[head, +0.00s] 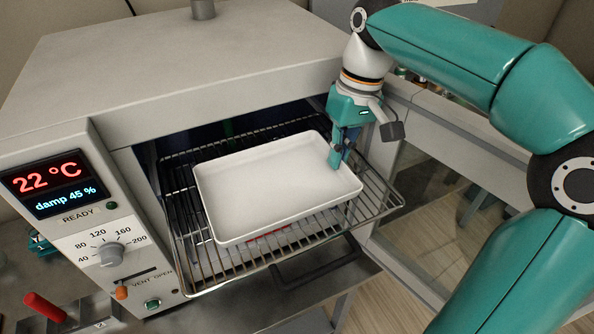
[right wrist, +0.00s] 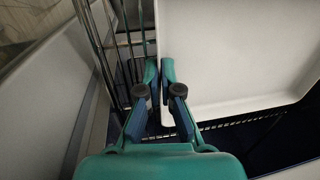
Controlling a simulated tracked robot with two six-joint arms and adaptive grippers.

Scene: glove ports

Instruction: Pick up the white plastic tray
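The white plastic tray (head: 275,185) is a shallow, empty rectangular tray with raised walls. In the head view it is over the wire rack (head: 375,200) at the oven's open front; I cannot tell whether it is flat on the wires or slightly raised. My right gripper (head: 337,158) points down at the tray's right wall. In the right wrist view its fingertips (right wrist: 159,70) are close together, one on each side of the tray's wall (right wrist: 158,30), and look shut on it. My left gripper is not in view.
The grey oven (head: 190,65) stands around the rack, with a display reading 22 °C on its control panel (head: 100,225). A dark handle (head: 315,262) is below the rack's front. Something red (head: 268,232) shows beneath the tray. A clear panel (head: 420,190) stands at right.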

